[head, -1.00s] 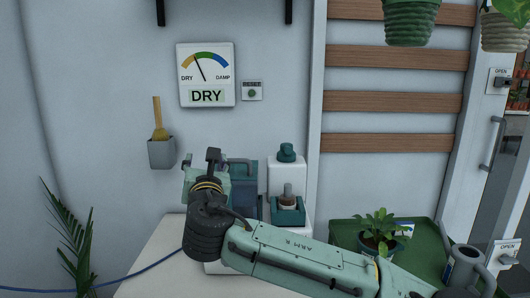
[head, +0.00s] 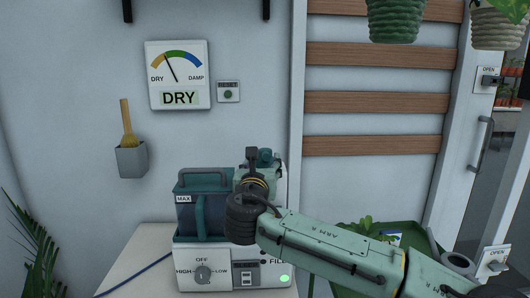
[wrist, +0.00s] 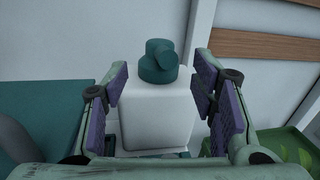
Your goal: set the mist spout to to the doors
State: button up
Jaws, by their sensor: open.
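The mist spout, a teal round cap with a short stubby nozzle, sits on top of a white block. It shows clearly in the wrist view (wrist: 158,68), its nozzle tilted up toward the right. In the head view only part of the spout (head: 265,157) shows behind my gripper (head: 256,168). In the wrist view my gripper (wrist: 160,84) is open and empty, its purple-padded fingers on either side of the white block (wrist: 155,115), with gaps between. The spout stands just beyond and above the fingertips. The glass door (head: 503,150) is at the far right.
The humidifier (head: 222,279) stands on a white table, with a blue MAX tank (head: 203,212), a dial (head: 203,274) and a lit green lamp (head: 284,279). A wall gauge (head: 178,75) reads DRY. A green plant tray (head: 405,236) lies right.

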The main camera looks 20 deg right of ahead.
aim_at(264, 152)
jog(key=p+x, duration=0.1)
jog(key=x, duration=0.7)
jog(key=shift+f+p, duration=0.1)
jog(key=shift+p, duration=0.3)
jog(key=shift+s+a, duration=0.1)
jog(key=c, duration=1)
